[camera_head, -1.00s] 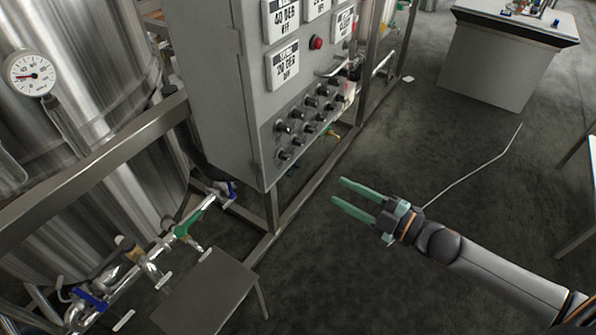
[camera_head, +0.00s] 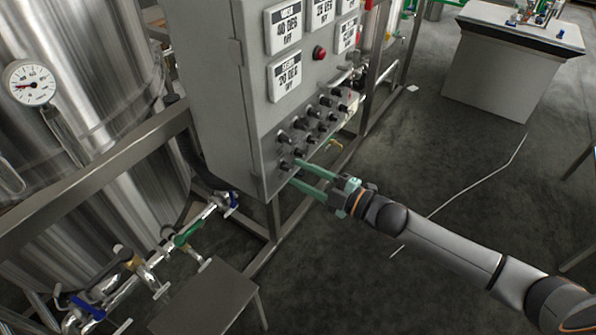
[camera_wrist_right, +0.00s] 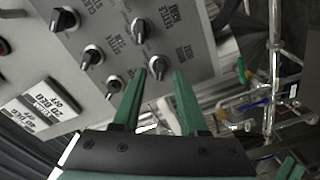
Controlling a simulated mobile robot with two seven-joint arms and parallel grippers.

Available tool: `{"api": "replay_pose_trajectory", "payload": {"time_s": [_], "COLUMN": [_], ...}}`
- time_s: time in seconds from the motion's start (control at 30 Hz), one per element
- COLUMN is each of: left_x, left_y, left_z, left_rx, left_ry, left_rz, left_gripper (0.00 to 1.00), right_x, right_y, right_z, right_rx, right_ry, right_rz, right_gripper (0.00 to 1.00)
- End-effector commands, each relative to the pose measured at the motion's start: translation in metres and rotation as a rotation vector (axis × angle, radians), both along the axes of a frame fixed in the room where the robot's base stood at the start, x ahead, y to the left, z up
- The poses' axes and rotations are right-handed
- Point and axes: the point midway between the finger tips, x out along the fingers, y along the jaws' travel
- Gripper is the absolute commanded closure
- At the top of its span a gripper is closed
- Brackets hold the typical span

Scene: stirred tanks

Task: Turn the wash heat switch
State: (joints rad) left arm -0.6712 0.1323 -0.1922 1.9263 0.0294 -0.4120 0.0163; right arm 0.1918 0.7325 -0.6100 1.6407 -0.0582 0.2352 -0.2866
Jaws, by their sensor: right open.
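The grey control box (camera_head: 258,120) carries rows of black knob switches (camera_head: 312,126) on its front. My right gripper (camera_head: 294,172), with green fingers, is open at the lowest knobs. In the right wrist view, the open fingers (camera_wrist_right: 159,72) point at the panel. A black knob with a pale pointer (camera_wrist_right: 158,67) shows between the fingertips; I cannot tell whether they touch it.
Display plates (camera_head: 285,75) and a red button (camera_head: 319,52) sit above the knobs. A steel tank (camera_head: 75,120) stands left, with valves and pipes (camera_head: 185,232) low beside it. A small grey table (camera_head: 207,297) is below. The floor at right is mostly clear.

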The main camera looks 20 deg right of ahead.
Motion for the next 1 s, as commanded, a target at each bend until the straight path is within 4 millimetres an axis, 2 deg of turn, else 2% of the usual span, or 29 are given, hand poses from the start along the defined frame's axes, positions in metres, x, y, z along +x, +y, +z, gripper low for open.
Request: {"api": "replay_pose_trajectory", "payload": {"time_s": [0.17, 0.47, 0.87, 1.0], "left_x": [-0.0006, -0.0007, -0.0011, -0.0011], "left_y": [0.001, 0.0011, 0.0008, 0.0006], "left_z": [-0.0009, -0.001, -0.0009, -0.0009], "left_rx": [0.002, 0.002, 0.001, 0.001], "left_ry": [0.002, 0.002, 0.002, 0.002], "left_rz": [0.001, 0.001, 0.001, 0.001], "left_gripper": [0.57, 0.57, 0.57, 0.57], "right_x": [0.0101, 0.0114, 0.0112, 0.0112], "right_y": [0.0079, 0.0093, 0.009, 0.0091], "right_z": [0.0001, -0.0004, -0.0003, -0.0004], "right_rx": [0.0, -0.001, -0.001, -0.001], "right_ry": [0.0, 0.001, 0.001, 0.001], "right_rz": [0.0, 0.0, 0.0, 0.0], "right_gripper": [0.57, 0.57, 1.0, 1.0]}}
